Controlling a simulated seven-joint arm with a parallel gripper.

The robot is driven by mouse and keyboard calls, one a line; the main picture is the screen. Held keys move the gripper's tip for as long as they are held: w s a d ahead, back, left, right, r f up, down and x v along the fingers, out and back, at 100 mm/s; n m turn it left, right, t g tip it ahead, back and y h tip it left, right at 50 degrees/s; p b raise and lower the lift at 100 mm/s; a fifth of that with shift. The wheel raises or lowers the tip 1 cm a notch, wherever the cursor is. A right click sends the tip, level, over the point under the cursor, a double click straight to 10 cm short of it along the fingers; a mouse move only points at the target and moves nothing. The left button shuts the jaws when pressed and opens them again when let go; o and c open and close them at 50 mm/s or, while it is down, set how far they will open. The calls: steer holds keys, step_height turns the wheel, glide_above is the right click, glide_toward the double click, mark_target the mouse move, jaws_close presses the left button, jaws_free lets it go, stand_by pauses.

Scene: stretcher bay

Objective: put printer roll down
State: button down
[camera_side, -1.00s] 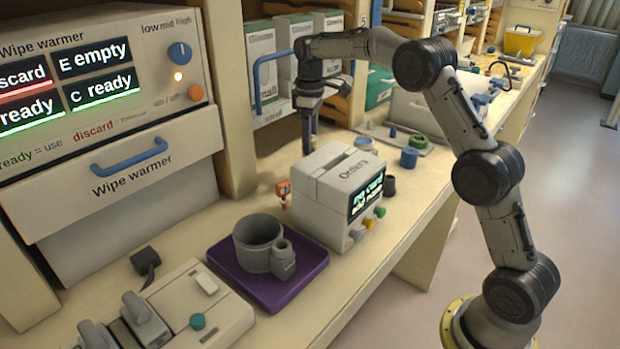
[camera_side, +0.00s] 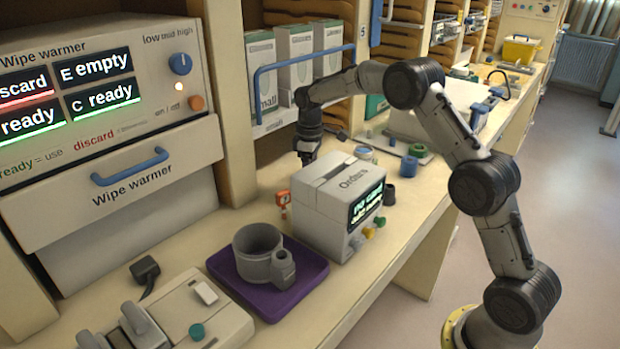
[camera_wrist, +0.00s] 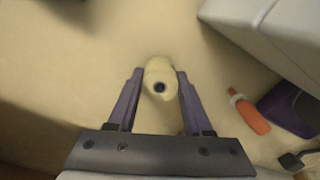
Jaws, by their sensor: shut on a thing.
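The printer roll (camera_wrist: 160,72) is a pale cream cylinder with a dark round core hole, seen end-on in the wrist view. My gripper (camera_wrist: 158,82) is shut on it, with one purple finger against each side. In the side view my gripper (camera_side: 307,157) points down just behind the order printer, low over the counter. The printer hides the fingertips and the roll there. I cannot tell whether the roll touches the counter. The order printer (camera_side: 325,208) is a grey box with a lit screen and coloured knobs; part of it shows in the wrist view (camera_wrist: 275,35).
A purple tray (camera_side: 305,282) holds a grey pot (camera_side: 257,250). Bare counter (camera_wrist: 60,60) lies left of the roll. A blue shelf rail (camera_side: 300,62) is behind my wrist.

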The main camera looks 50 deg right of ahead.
steer(key=shift+c, duration=1.6)
jaws_free()
steer(key=shift+f, duration=0.15)
step_height(320, 180, up, 11)
steer(key=s+a+r+t, duration=0.1)
steer(key=s+a+r, duration=0.1)
steer(key=s, duration=0.3)
steer(key=s+a+r+m+t, duration=0.1)
steer(key=s+a+r, duration=0.2)
steer(key=s+r, duration=0.2)
steer(key=s+a+r+m, duration=0.1)
steer(key=s+a+r, duration=0.2)
steer(key=s, duration=0.4)
steer(key=shift+s+r+t, duration=0.1)
steer(key=shift+r+t, duration=0.3)
steer(key=shift+r, duration=0.05)
steer(key=s+a+f+m+t, duration=0.1)
steer(key=s+a+f, duration=0.1)
steer(key=s, duration=0.7)
steer(key=s+a+f+m+t, duration=0.1)
steer(key=s+f, duration=0.4)
steer(key=s, duration=0.5)
steer(key=shift+a+f+t, duration=0.2)
steer(key=shift+a+t, duration=0.2)
steer(key=shift+a, duration=0.1)
